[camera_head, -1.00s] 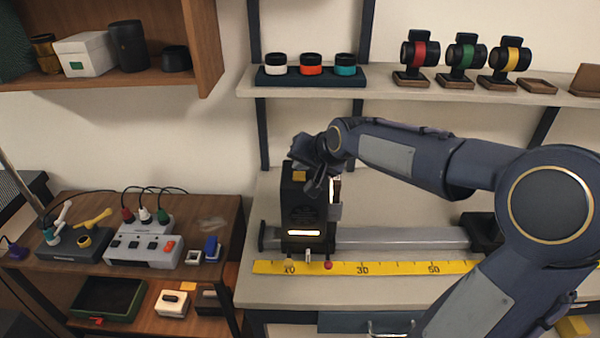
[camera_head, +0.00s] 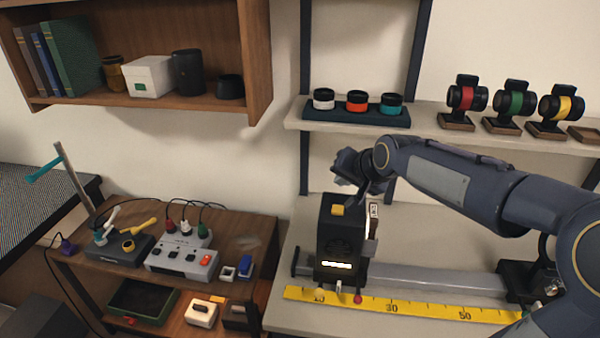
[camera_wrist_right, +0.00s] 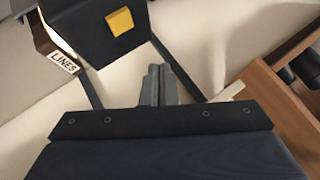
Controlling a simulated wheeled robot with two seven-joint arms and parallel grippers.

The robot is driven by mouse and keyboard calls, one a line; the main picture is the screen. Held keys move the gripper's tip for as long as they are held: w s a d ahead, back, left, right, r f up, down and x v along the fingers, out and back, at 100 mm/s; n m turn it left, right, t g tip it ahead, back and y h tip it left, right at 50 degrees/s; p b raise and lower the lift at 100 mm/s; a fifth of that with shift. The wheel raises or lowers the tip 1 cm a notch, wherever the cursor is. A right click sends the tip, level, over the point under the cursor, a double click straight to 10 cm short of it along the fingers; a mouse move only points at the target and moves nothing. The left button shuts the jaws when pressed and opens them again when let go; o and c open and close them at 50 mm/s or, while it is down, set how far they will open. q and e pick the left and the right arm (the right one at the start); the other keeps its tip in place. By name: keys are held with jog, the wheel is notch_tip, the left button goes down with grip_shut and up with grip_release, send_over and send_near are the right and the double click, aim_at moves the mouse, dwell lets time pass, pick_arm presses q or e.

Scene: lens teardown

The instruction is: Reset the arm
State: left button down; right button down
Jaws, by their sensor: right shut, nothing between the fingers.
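My right arm comes in from the right in the head view. Its gripper (camera_head: 366,190) hangs just above and behind the black device (camera_head: 338,243) with a yellow top button (camera_head: 337,210). In the right wrist view the two grey fingers (camera_wrist_right: 158,84) are together with nothing between them. The gripper looks clear of the device, though the exact gap is hard to tell. My left gripper is not in view.
The device sits on a grey rail (camera_head: 440,280) behind a yellow ruler (camera_head: 420,308). A shelf (camera_head: 430,137) above holds white, orange and teal rings and several banded lens stands. A side table (camera_head: 240,222) at left holds switch boxes and cables. A wooden wall shelf (camera_head: 255,60) hangs above it.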

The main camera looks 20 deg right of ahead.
jog(key=s+a+f+n+g+y, duration=0.1)
jog(key=s+a, duration=0.3)
jog(key=s, duration=0.5)
jog(key=s+a+f+n+g+y, duration=0.1)
jog(key=s+a+f+n, duration=0.2)
jog(key=s, duration=0.6)
jog(key=s+a+f+n+g+y, duration=0.1)
jog(key=s+a+f, duration=0.3)
jog(key=s, duration=0.6)
jog(key=shift+a+n+g, duration=0.3)
jog(key=shift+n, duration=0.5)
